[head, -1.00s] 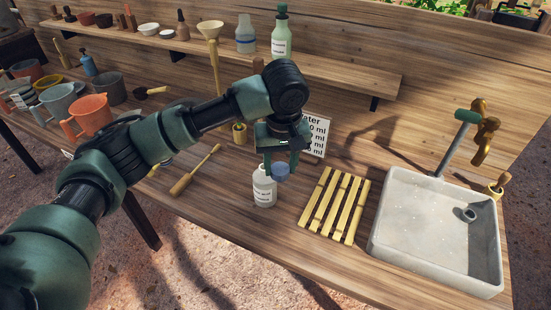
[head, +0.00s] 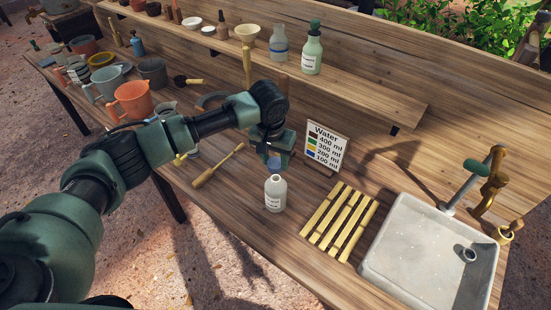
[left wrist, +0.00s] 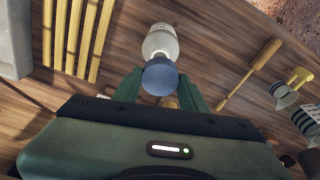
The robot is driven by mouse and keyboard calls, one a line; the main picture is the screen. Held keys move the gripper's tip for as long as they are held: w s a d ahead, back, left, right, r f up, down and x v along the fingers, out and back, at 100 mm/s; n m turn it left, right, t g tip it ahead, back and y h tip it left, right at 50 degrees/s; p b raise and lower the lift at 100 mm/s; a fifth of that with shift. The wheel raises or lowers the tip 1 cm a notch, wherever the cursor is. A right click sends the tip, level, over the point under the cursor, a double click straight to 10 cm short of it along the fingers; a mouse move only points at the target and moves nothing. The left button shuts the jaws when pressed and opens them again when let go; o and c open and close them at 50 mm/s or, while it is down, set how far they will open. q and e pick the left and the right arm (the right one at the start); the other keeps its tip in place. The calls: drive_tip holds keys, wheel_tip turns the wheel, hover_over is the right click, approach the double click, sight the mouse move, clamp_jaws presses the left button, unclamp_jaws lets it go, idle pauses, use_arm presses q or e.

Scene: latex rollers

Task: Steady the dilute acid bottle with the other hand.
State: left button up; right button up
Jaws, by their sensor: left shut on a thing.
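A white bottle (head: 275,195) with a small label stands upright on the bench, its mouth uncapped. The label is too small to read, so I cannot tell whether it is the dilute acid. My left gripper (head: 274,158) is just behind and above the bottle, shut on a blue cap (head: 274,163). In the left wrist view, the cap (left wrist: 160,78) sits between the fingers and the bottle (left wrist: 160,42) stands just beyond it. The cap looks apart from the bottle's neck. My right gripper is not in view.
A slatted yellow rack (head: 338,222) and a stone sink (head: 425,250) lie to the right. A water chart (head: 326,147) stands behind. A wooden-handled tool (head: 217,167) lies left. A green bottle (head: 312,54) stands on the shelf (head: 370,90). Bench in front of the bottle is narrow.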

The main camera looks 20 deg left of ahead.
sight(275, 164)
use_arm(q)
drive_tip(key=shift+d+r+p, duration=0.1)
drive_tip(key=shift+p, duration=0.35)
drive_tip(key=shift+f, duration=0.3)
drive_tip(key=shift+f+b, duration=0.45)
drive_tip(key=shift+f, duration=1.5)
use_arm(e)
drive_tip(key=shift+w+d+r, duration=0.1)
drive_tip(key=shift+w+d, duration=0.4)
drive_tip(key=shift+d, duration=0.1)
use_arm(q)
drive_tip(key=shift+p, duration=0.5)
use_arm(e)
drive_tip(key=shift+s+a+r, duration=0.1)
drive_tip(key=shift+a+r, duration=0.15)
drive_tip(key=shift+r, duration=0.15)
